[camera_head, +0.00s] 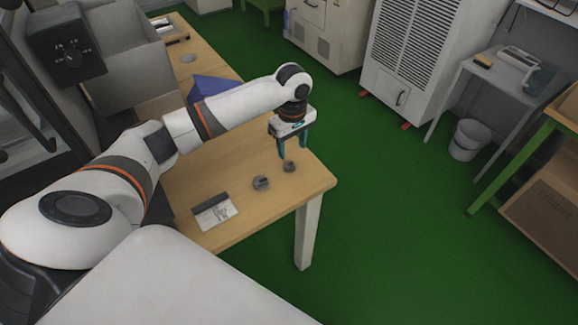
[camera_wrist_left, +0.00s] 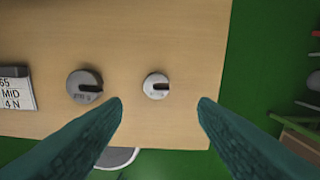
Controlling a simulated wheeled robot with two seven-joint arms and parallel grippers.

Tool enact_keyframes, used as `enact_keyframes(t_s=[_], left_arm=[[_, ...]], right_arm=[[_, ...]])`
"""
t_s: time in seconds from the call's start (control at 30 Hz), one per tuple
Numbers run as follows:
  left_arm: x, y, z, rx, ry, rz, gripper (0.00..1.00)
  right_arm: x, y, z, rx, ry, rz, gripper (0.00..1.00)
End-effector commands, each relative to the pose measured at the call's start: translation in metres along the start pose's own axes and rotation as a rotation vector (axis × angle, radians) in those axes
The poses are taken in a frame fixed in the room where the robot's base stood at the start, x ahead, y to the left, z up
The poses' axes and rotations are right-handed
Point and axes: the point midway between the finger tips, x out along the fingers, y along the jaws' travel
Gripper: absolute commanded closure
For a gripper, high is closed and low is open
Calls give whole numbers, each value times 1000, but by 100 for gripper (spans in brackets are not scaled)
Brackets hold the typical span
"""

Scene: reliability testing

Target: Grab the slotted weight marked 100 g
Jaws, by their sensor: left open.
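Two grey slotted weights lie flat on the wooden table. The larger, darker weight (camera_head: 261,183) is on the left in the left wrist view (camera_wrist_left: 77,82). The smaller, lighter weight (camera_head: 289,167) is to its right, also in the left wrist view (camera_wrist_left: 150,81). Both have a dark slot and small markings that I cannot read, so I cannot tell which is 100 g. My left gripper (camera_head: 292,152) points down with teal fingers open and empty, above the smaller weight. In the left wrist view, this weight shows between and beyond the fingertips (camera_wrist_left: 160,102). My right gripper is not in view.
A small card stand (camera_head: 216,212) with partly readable text sits left of the weights on the table (camera_head: 200,181). A blue object (camera_head: 212,84) stands farther back. The table's right edge is close to the smaller weight, with open green floor beyond.

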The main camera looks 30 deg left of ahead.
Motion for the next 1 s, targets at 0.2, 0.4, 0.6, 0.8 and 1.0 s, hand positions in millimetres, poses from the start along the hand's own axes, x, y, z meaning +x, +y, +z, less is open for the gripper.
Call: enact_keyframes(t_s=[0.2,0.4,0.6,0.8,1.0], left_arm=[[19,0,0,2,0,-1,46],[45,5,6,2,-1,2,46],[67,5,6,4,0,-1,46],[69,5,6,4,-1,-3,46],[68,5,6,4,-1,-2,71]], right_arm=[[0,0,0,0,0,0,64],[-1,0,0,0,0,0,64],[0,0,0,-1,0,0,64],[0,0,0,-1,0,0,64],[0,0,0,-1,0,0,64]])
